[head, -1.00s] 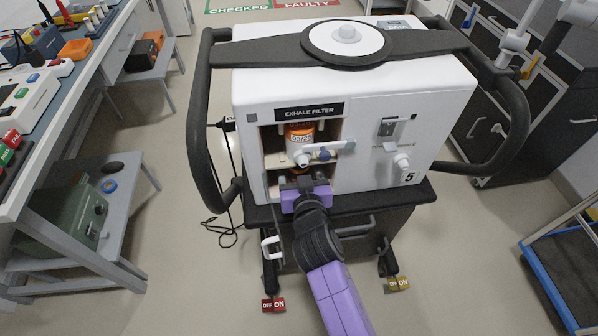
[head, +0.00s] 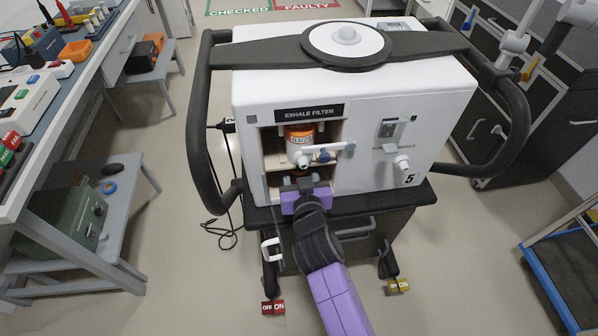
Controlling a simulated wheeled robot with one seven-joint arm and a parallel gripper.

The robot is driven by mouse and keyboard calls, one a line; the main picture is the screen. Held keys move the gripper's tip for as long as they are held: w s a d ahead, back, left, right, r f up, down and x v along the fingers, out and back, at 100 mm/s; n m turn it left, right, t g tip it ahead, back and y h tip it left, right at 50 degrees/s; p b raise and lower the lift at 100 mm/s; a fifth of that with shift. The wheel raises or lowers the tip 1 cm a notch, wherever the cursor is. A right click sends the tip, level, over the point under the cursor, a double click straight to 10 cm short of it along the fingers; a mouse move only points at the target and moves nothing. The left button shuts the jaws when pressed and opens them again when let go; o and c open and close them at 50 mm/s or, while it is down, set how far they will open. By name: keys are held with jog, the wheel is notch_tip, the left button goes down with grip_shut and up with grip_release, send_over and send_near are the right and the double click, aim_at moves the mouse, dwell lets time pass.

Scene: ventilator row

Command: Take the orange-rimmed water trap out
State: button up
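A white machine has an open bay under the words EXHALE FILTER. In the bay stands a cylinder with an orange band and printed label (head: 300,137); a white port and a white bar with a blue knob (head: 325,155) are in front of its lower part. My gripper (head: 303,182), with a purple body, is low at the bay's opening, below the cylinder and port. Its fingertips point into the bay and are hard to make out, so I cannot tell whether they hold anything. No separate orange-rimmed water trap can be made out; the low part of the bay is hidden behind my gripper.
The machine (head: 440,90) stands on a dark cart with black side handles (head: 197,120). A bench (head: 60,130) with devices is at left and a blue-edged trolley (head: 550,290) at right. Floor mats at the back read CHECKED (head: 238,6) and FAULTY (head: 300,3).

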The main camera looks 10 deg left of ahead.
jog(key=shift+r+p, duration=0.35)
jog(key=shift+r, duration=0.15)
jog(key=shift+s, duration=0.1)
dwell(0.3)
jog(key=s+d, duration=0.3)
jog(key=s, duration=0.9)
jog(key=shift+s+d, duration=0.15)
jog(key=shift+d, duration=0.15)
dwell(0.9)
jog(key=shift+d, duration=0.15)
